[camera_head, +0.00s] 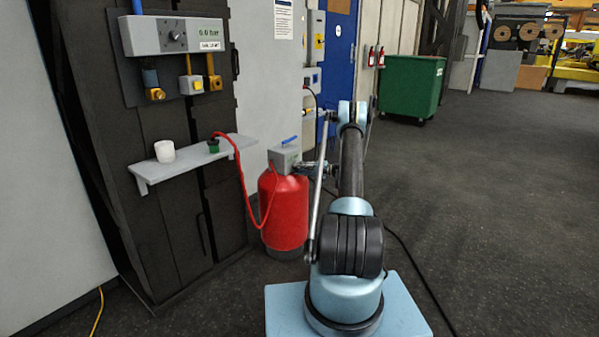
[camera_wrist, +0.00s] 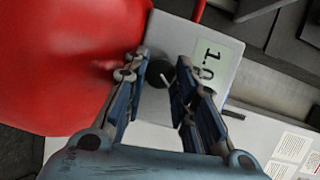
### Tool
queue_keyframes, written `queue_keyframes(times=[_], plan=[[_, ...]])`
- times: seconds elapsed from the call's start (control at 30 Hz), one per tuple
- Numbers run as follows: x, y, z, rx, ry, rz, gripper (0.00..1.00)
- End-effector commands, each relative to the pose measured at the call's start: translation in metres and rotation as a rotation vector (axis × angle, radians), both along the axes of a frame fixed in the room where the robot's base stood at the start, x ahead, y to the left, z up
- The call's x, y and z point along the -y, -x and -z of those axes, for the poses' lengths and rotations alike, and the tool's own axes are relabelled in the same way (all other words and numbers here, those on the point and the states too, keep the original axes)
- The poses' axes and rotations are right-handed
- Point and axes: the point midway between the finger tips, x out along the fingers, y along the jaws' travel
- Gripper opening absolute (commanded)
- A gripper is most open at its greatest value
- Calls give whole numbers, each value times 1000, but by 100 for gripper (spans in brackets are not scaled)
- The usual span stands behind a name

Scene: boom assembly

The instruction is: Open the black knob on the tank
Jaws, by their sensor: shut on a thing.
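The red tank (camera_head: 284,212) stands on the floor left of my arm, with a grey valve box (camera_head: 283,160) on top. In the wrist view the tank (camera_wrist: 65,60) fills the upper left, and the box (camera_wrist: 190,38) carries a display (camera_wrist: 210,60) reading about 1.0. The round black knob (camera_wrist: 157,75) sits on the box face. My gripper (camera_wrist: 161,68) has its fingers on both sides of the knob and is shut on it. In the head view my gripper (camera_head: 312,168) is at the box's right side, with the knob hidden there.
A red hose (camera_head: 241,175) runs from the shelf (camera_head: 190,163) to the tank. The shelf bears a white cup (camera_head: 164,151) and a green fitting (camera_head: 213,146). A panel (camera_head: 173,36) reads 0.0 bar. A green bin (camera_head: 410,86) stands behind; floor at right is clear.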

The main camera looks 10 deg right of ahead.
Motion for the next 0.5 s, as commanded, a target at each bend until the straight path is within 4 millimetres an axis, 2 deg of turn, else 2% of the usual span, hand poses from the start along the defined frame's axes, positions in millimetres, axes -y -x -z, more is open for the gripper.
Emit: queue_keyframes(times=[0.5], plan=[[0, 1, 3, -53, -48, -1, 1]])
